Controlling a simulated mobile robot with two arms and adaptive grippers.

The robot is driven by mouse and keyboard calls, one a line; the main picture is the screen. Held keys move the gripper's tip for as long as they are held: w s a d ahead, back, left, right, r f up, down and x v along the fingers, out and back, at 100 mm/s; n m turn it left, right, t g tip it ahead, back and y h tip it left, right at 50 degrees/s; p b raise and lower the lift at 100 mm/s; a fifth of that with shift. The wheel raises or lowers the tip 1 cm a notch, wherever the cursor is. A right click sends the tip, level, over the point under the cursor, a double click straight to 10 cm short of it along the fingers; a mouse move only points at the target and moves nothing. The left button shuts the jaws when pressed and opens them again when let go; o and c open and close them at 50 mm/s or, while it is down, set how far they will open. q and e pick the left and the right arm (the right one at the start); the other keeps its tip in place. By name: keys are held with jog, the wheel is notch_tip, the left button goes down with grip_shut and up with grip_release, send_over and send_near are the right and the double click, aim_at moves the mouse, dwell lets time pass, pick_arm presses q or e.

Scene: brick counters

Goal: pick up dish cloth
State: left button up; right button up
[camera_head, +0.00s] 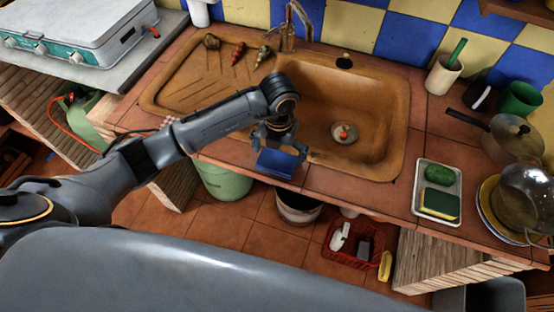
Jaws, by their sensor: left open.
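A folded blue cloth (278,164), which looks like the dish cloth, lies at the front edge of the tiled counter (330,187), just in front of the brown sink (322,118). My left arm reaches in from the left, and my left gripper (279,149) points down right over the cloth. Its fingers are open, one near each side of the cloth. The gripper hides the cloth's back part, and I cannot tell whether the fingers touch it. My right gripper is not in view.
A tap (288,28) stands behind the sink. A tray with a sponge (439,203), a pan (512,138) and a glass pot (528,190) crowd the right. A green bucket (222,180) and a red basket (348,247) stand on the floor below.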

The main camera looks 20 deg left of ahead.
pick_arm(q)
jog(key=c, duration=0.7)
jog(key=shift+w+r, duration=0.1)
jog(key=shift+r, duration=0.55)
jog(key=s+d+r+b, duration=0.2)
jog(key=s+r, duration=0.9)
jog(key=s, duration=0.3)
jog(key=shift+d+r, duration=0.3)
jog(key=shift+r, duration=0.05)
